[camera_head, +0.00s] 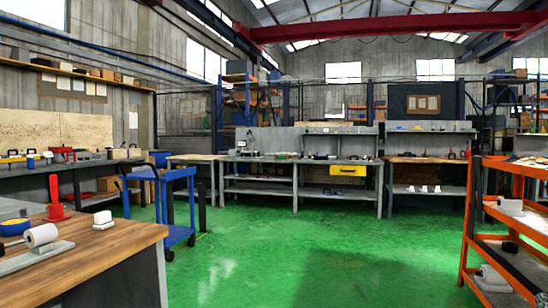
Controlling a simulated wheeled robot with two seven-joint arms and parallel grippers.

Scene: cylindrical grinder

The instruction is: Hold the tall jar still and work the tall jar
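I cannot make out a tall jar for certain in the head view. On the near wooden bench (110,250) at the lower left stands a red upright object (55,198), narrow at the top and wider at its foot. In front of it a white cylinder (42,235) lies on its side by a grey flat base (35,258). A blue and yellow round item (14,227) is at the left edge. Neither of my grippers is in view.
A blue cart (178,207) stands behind the bench. An orange shelf rack (470,235) at the right holds white rolls (510,206). The green floor (300,250) between is clear.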

